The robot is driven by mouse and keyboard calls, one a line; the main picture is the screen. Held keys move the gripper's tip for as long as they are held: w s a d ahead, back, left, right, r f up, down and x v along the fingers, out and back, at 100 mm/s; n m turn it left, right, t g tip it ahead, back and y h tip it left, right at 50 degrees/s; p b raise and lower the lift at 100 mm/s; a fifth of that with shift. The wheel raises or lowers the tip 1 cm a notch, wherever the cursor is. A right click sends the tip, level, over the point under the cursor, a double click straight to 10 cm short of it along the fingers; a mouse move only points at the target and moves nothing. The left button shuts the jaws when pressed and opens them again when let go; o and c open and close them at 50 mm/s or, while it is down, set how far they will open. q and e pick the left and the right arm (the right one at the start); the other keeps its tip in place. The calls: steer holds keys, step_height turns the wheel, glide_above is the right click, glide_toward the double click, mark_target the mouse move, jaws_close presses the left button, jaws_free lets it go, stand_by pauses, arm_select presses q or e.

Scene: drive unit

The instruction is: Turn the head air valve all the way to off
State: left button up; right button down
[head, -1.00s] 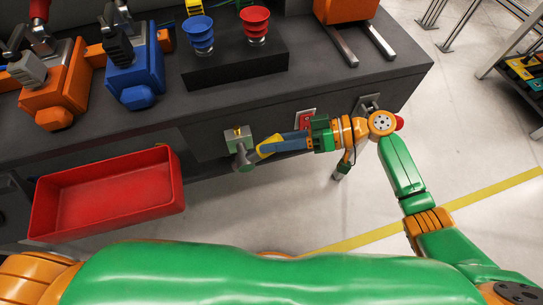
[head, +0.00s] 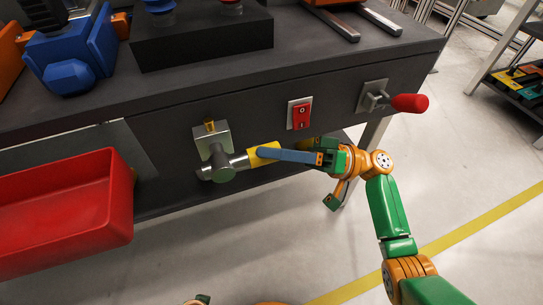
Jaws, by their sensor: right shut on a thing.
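A grey metal valve (head: 218,168) sits on the front face of the dark bench, below a square metal block with a brass-coloured top. Its lever points right and slightly up in the head view and ends in a yellow grip (head: 262,151). I take this to be the head air valve; no label is readable. My right gripper (head: 268,154) comes in from the right and is shut on the yellow grip, its blue fingers covering part of it.
A red switch (head: 301,115) on a pale plate is just above my right gripper. A red-knobbed lever (head: 408,103) sticks out farther right. A red bin (head: 65,210) stands at left. Blue and orange fixtures and a black block (head: 200,40) are on the bench top. Floor is clear at front.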

arm_select(q)
steer(key=shift+d, duration=0.1)
stand_by(0.3)
arm_select(e)
steer(key=shift+c, duration=2.4)
jaws_free()
steer(key=shift+a, duration=0.1)
steer(key=shift+f, duration=0.1)
steer(key=shift+d+f, duration=0.1)
steer(key=shift+d, duration=0.2)
arm_select(q)
steer(key=shift+w+d+r+b, duration=0.2)
steer(key=shift+w+r+b, duration=0.2)
steer(key=shift+w, duration=0.15)
steer(key=shift+w+d+r+b, duration=0.2)
steer(key=shift+w+r+b, duration=0.15)
steer(key=shift+w, duration=0.2)
arm_select(e)
steer(key=v, duration=0.6)
steer(key=shift+d, duration=0.3)
